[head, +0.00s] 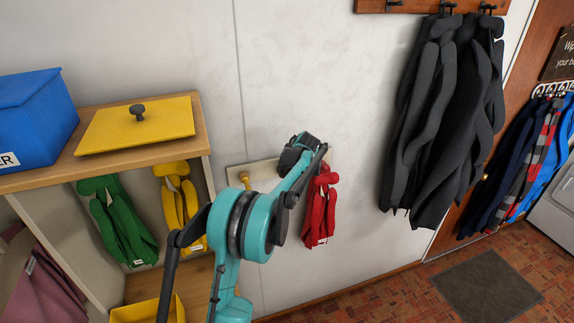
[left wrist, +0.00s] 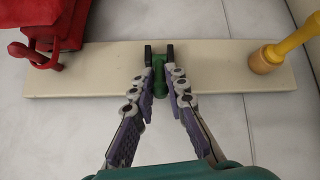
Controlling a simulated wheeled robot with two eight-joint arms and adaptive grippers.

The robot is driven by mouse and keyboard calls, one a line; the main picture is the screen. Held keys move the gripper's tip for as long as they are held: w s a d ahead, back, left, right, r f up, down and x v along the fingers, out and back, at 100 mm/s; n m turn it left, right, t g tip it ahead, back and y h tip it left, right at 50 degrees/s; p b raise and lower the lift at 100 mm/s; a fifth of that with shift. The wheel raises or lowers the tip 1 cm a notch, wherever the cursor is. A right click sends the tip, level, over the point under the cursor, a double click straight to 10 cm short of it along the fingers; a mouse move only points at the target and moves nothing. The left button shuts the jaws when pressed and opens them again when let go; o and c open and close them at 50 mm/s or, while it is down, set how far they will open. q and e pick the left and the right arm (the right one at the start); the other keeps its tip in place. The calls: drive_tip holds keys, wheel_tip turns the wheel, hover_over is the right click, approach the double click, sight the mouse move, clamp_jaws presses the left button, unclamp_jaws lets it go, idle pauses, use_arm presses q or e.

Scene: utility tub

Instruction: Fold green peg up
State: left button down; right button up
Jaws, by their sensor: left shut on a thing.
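The green peg (left wrist: 158,80) sits on a cream board (left wrist: 215,72) in the left wrist view, between a red garment and a yellow peg. My left gripper (left wrist: 159,56) is shut on the green peg, with one dark fingertip on each side of it. In the head view my left gripper (head: 312,158) is at the wall in front of the board (head: 262,172), and it hides the green peg there. Whether the peg is tilted or folded is hard to tell. My right gripper is in neither view.
The yellow peg (head: 244,180) sticks out from the board; a red garment (head: 320,212) hangs at its other end. A wooden cubby (head: 206,140) with green and yellow garments stands at left. Dark coats (head: 440,120) hang at right. The wall above the board is clear.

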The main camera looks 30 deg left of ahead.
use_arm(q)
drive_tip(key=shift+w+a+r+g+h+p, duration=0.25)
drive_tip(key=shift+w+a+g+h+p, duration=0.1)
drive_tip(key=shift+g+h+p, duration=0.25)
drive_tip(key=shift+w+a+r+g+h+p, duration=0.2)
drive_tip(key=shift+a+g+h+p, duration=0.1)
drive_tip(key=shift+g+h+p, duration=0.3)
drive_tip(key=c, duration=1.5)
unclamp_jaws()
drive_tip(key=shift+f, duration=0.1)
drive_tip(key=shift+c, duration=0.2)
drive_tip(key=v, duration=1.2)
drive_tip(key=shift+a, duration=0.25)
